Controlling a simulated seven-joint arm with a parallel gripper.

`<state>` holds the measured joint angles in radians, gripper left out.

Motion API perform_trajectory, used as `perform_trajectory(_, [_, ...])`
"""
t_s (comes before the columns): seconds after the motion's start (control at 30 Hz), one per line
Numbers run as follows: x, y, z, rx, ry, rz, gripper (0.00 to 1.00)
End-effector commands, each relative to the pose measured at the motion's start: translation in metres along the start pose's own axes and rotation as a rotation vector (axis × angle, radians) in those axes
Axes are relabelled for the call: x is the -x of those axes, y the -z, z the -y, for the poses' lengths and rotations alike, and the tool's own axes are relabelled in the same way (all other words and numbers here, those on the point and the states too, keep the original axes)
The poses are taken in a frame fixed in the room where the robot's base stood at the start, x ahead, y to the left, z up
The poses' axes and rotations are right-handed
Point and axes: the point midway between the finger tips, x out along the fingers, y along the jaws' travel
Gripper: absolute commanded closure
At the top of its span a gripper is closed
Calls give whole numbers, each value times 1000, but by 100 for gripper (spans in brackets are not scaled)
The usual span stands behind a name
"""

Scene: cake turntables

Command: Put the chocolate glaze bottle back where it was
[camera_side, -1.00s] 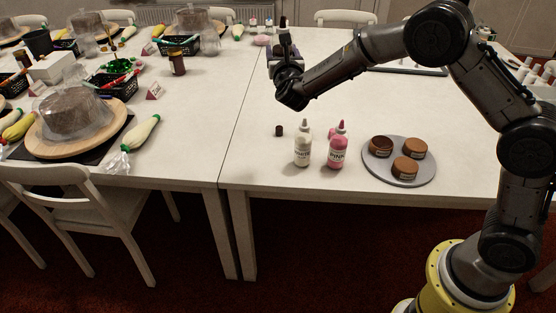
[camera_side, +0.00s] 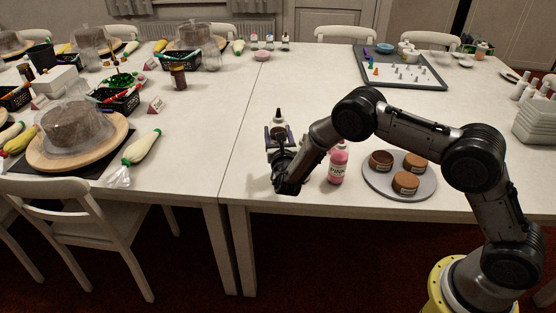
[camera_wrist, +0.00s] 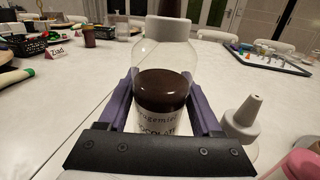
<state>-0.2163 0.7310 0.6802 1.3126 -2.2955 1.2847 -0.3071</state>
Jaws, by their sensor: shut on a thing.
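The chocolate glaze bottle (camera_wrist: 165,88), clear with a dark filling, a grey collar and a dark tip, stands upright between the purple fingers of my gripper (camera_wrist: 163,110). In the side view, the bottle's top (camera_side: 279,118) shows above my gripper (camera_side: 279,136). The gripper is shut on it. The bottle's base is hidden, so I cannot tell whether it touches the table. A pink bottle (camera_side: 338,165) stands to the right. A white bottle's nozzle (camera_wrist: 243,115) shows right of the gripper in the wrist view; my arm hides that bottle in the side view.
A grey round board (camera_side: 425,187) with three brown tubs stands right of the pink bottle. A piping bag (camera_side: 142,147) and a cake board (camera_side: 40,154) lie on the left table. A dark tray (camera_side: 436,82) with small pieces sits behind. The table behind the gripper is clear.

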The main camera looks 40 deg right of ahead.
Motion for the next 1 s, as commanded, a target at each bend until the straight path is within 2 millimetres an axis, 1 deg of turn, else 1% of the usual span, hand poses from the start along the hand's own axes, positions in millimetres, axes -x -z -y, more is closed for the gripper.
perform_trajectory(0.03, [0, 9, 0, 1, 0, 1, 61])
perform_trajectory(0.1, [0, 19, 0, 0, 1, 3, 61])
perform_trajectory(0.27, [-1, 32, 0, -2, 1, 3, 61])
perform_trajectory(0.5, [0, 62, 0, -1, 1, 4, 61])
perform_trajectory(0.6, [-1, 67, 0, -2, 1, 4, 61])
perform_trajectory(0.83, [-1, 67, 0, -2, 1, 4, 61])
perform_trajectory(0.97, [-1, 70, 0, -2, 1, 4, 61])
perform_trajectory(1.0, [0, 72, 0, -1, 1, 1, 30])
